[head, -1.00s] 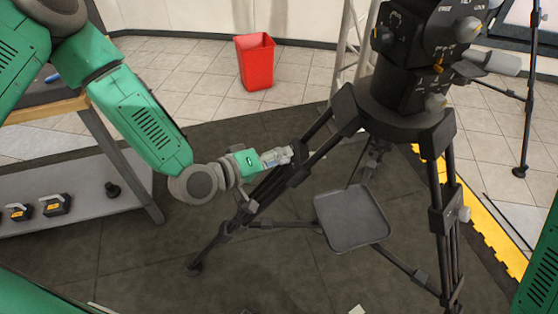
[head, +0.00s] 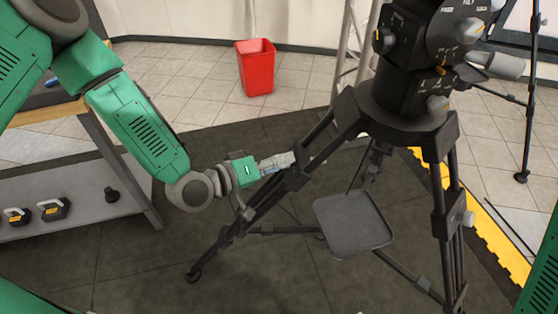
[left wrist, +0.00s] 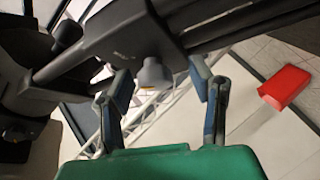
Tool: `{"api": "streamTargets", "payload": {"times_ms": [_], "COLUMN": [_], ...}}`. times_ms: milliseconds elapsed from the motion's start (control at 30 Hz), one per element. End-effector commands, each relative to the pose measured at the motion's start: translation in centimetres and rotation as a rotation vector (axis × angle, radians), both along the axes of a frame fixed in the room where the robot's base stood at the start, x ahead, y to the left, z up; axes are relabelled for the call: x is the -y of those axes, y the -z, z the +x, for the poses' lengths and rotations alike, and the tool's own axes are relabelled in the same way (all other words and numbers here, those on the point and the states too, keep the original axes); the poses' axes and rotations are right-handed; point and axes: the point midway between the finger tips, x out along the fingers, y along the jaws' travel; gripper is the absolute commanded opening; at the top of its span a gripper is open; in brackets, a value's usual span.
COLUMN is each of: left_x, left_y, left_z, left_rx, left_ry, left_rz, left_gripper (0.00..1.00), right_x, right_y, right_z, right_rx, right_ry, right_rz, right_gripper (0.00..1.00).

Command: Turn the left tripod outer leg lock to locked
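The black tripod (head: 408,118) stands on the dark floor in the head view. Its left outer leg (head: 262,200) slopes down to the left. My left gripper (head: 280,162) is beside the upper part of this leg. In the left wrist view, a grey lock knob (left wrist: 153,75) sticks out from a dark leg housing (left wrist: 130,42). My left gripper (left wrist: 161,86) is open, with one finger on each side of the knob and visible gaps between. In the head view the knob is hidden by the gripper and leg. My right gripper is not in view.
A grey tray (head: 352,222) sits low between the tripod legs. A red bin (head: 255,67) stands behind on the tiles. A shelf cart (head: 85,195) with small items is at the left. A yellow floor edge (head: 480,225) runs along the right.

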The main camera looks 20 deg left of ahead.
Motion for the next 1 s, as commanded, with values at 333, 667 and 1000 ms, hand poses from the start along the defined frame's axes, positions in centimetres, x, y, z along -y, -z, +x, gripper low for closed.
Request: {"api": "streamTargets", "payload": {"times_ms": [333, 667, 1000], "left_x": [-1.1, -5.1, -6.9], "left_y": [-0.7, -2.4, -3.2], "left_z": [-1.2, -6.5, -9.1], "left_rx": [0.005, 0.001, 0.001], "left_ry": [-0.004, -0.004, -0.001], "left_rz": [-0.003, -0.003, -0.002], "left_gripper": [0.49, 0.49, 0.49], "right_x": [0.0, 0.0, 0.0], "right_y": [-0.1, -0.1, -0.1], "right_z": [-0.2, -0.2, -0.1], "right_rx": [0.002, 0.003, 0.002], "right_ry": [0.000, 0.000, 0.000], "right_rz": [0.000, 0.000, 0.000], "right_gripper": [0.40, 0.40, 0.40]}}
